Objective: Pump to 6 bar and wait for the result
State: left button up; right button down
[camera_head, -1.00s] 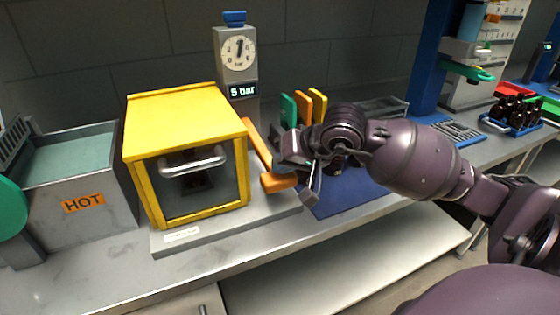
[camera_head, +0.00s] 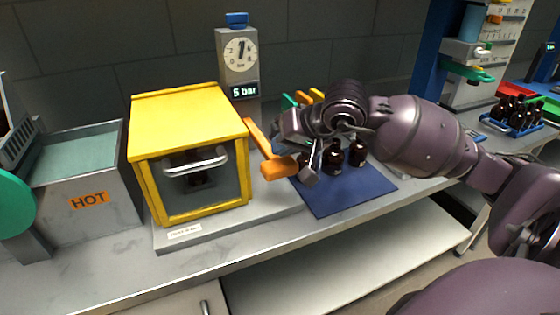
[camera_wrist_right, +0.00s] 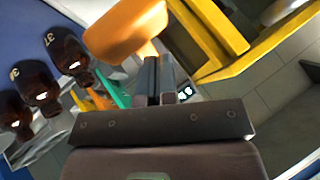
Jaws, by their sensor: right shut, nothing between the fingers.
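The yellow pressure chamber (camera_head: 188,122) has a windowed front with a grey handle; a dark bottle shows dimly inside. The grey gauge post (camera_head: 238,70) behind it has a dial and a display (camera_head: 244,91) reading "5 bar". The orange pump lever (camera_head: 277,166) is at the chamber's right side, its thick grip toward the front. My right gripper (camera_head: 311,174) is shut and empty, close to the right of the grip. In the right wrist view the grip (camera_wrist_right: 125,27) lies just beyond the shut fingertips (camera_wrist_right: 153,68); I cannot tell whether they touch. My left gripper is out of view.
Several amber bottles (camera_head: 333,158) stand on a blue mat (camera_head: 345,194) beneath my right arm. Green and orange upright pieces (camera_head: 302,98) stand behind. A "HOT" bath (camera_head: 88,200) is at left. A bottle rack (camera_head: 515,120) stands far right.

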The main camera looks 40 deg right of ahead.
jog(key=shift+r, duration=0.15)
jog(key=shift+r+p, duration=0.75)
jog(key=shift+r, duration=1.65)
